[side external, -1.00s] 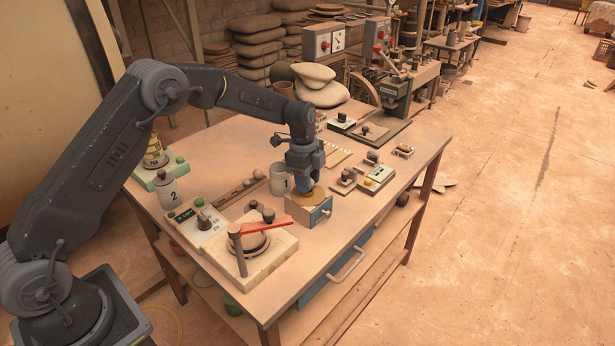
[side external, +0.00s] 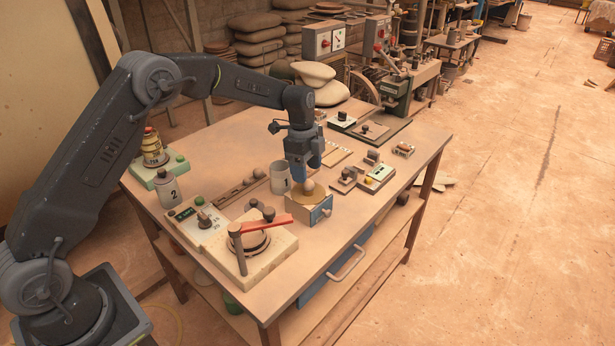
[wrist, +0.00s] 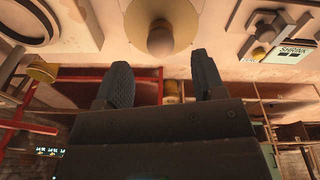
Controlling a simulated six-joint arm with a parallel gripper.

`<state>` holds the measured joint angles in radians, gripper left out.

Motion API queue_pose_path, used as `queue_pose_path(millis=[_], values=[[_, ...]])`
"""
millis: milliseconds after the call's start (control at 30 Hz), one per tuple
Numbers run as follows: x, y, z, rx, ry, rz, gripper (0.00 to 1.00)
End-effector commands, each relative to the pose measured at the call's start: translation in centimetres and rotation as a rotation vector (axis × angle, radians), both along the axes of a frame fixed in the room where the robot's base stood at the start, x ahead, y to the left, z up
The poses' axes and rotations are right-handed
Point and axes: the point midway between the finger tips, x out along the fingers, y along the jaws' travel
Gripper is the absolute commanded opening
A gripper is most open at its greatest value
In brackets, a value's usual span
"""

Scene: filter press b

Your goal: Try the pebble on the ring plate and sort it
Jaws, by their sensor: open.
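The pebble (side external: 308,184), small, round and tan, rests on the round yellowish ring plate (side external: 299,196) on top of a small box with a blue-grey front (side external: 321,213). In the wrist view the pebble (wrist: 161,40) sits near the middle of the ring plate (wrist: 183,22). My gripper (side external: 308,174) is just above the pebble, pointing down. In the wrist view my gripper (wrist: 162,78) has its two dark fingers spread apart with nothing between them. Whether the pebble sits in a hole of the plate cannot be told.
A grey cup marked 1 (side external: 280,178) stands close behind the box; a jar marked 2 (side external: 168,190) is at the left. A red-handled device (side external: 265,226) lies in front left of the box. Small blocks and panels (side external: 372,172) stand right. The table's front right is clear.

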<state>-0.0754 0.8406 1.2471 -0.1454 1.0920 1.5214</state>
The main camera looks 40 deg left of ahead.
Motion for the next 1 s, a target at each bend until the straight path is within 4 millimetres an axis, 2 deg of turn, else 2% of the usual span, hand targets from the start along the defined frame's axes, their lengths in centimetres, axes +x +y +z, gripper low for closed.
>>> queue_pose_path(millis=[100, 300, 500, 667, 1000], values=[[0.1, 0.4, 2.9, 0.001, -0.006, 0.001, 0.63], [0.3, 1.0, 7.2, 0.000, -0.006, 0.001, 0.63], [0.3, 1.3, 9.8, -0.001, -0.002, 0.001, 0.63], [0.3, 1.4, 10.5, 0.000, -0.001, 0.001, 0.63], [0.3, 1.4, 10.5, 0.000, -0.001, 0.001, 0.63]])
